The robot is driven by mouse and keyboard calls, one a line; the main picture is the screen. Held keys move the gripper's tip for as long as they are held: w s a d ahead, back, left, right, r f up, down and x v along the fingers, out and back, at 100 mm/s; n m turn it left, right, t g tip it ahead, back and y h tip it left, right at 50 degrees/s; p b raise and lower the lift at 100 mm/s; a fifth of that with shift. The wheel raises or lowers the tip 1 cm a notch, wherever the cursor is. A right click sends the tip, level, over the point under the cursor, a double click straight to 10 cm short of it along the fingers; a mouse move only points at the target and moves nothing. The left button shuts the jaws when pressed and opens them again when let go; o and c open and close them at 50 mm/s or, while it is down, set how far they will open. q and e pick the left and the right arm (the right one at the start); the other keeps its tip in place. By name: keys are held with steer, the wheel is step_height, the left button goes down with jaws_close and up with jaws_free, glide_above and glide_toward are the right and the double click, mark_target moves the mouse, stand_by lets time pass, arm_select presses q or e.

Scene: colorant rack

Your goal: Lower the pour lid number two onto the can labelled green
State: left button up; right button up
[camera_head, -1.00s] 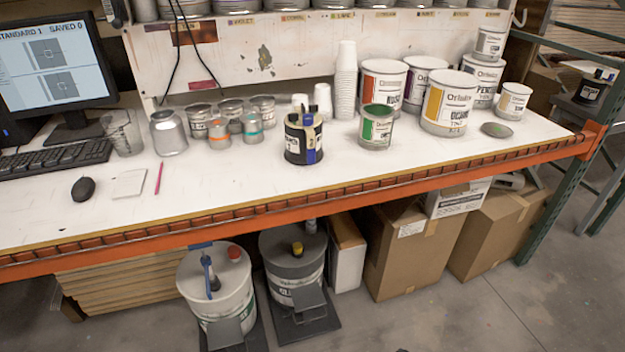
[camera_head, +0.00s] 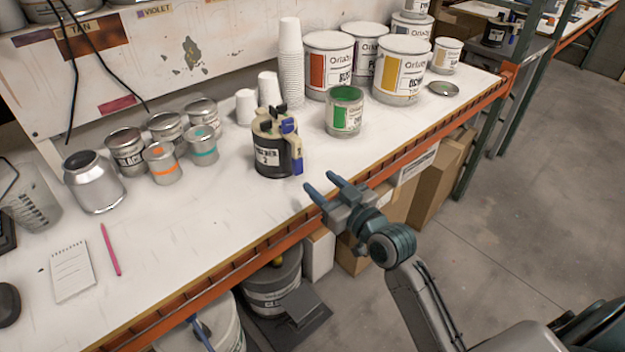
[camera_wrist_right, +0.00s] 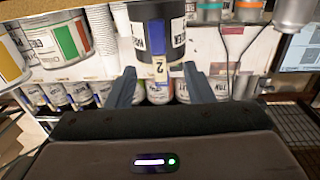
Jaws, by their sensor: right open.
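The number two pour lid (camera_head: 274,147) is a black round piece with a white "2" label and a blue-and-cream handle part. It stands upright on the white bench. It also shows in the right wrist view (camera_wrist_right: 170,38), ahead of the fingers. The green-labelled can (camera_head: 344,113) stands to its right, open-topped with green paint inside. It shows at the left of the right wrist view (camera_wrist_right: 62,40). My right gripper (camera_head: 322,186) is open and empty near the bench's front edge, pointing toward the pour lid and apart from it. My left gripper is out of view.
Larger Orilube-style paint cans (camera_head: 328,68) and a tall cup stack (camera_head: 290,65) stand behind the green can. A flat metal lid (camera_head: 443,89) lies to the right. Small tins (camera_head: 162,163) sit at left. An orange beam (camera_head: 235,257) edges the bench (camera_head: 190,230).

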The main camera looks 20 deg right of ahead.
mark_target(300, 159)
steer(key=x, duration=0.3)
steer(key=shift+w+d+r+p, duration=0.2)
steer(key=shift+p, duration=0.2)
steer(key=p+x, duration=0.1)
steer(key=x, duration=0.4)
steer(key=shift+w+a+f, duration=0.15)
steer(key=shift+w+a, duration=0.1)
steer(key=shift+w, duration=0.3)
steer(key=shift+w+a+f, duration=0.1)
steer(key=shift+w, duration=0.2)
steer(key=shift+c, duration=0.7)
jaws_close()
steer(key=c, duration=0.8)
jaws_free()
jaws_close()
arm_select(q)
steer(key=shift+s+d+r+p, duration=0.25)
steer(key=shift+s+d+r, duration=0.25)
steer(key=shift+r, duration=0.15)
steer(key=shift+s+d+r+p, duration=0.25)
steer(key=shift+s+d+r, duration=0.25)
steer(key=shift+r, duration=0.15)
arm_select(e)
steer(key=shift+r, duration=0.55)
